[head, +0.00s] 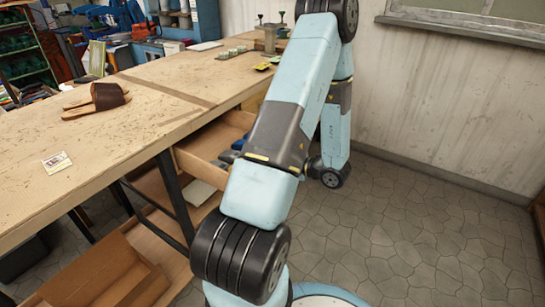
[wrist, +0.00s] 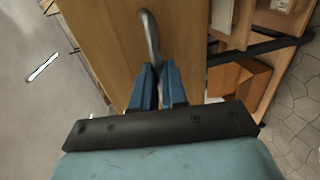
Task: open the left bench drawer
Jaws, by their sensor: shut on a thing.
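A wooden bench drawer (head: 205,143) stands pulled out under the bench top, its inside showing in the head view. My arm hides its front there. In the wrist view, the flat wooden drawer front (wrist: 103,38) carries a curved grey metal handle (wrist: 150,33). My gripper (wrist: 156,70) has its blue fingers closed on the near end of this handle. In the head view, my gripper is mostly or wholly hidden behind my arm.
A low wooden box (head: 95,270) is below the bench. Dark bench legs (head: 174,192) stand beside the drawer. The stone floor (head: 420,225) to the right is clear.

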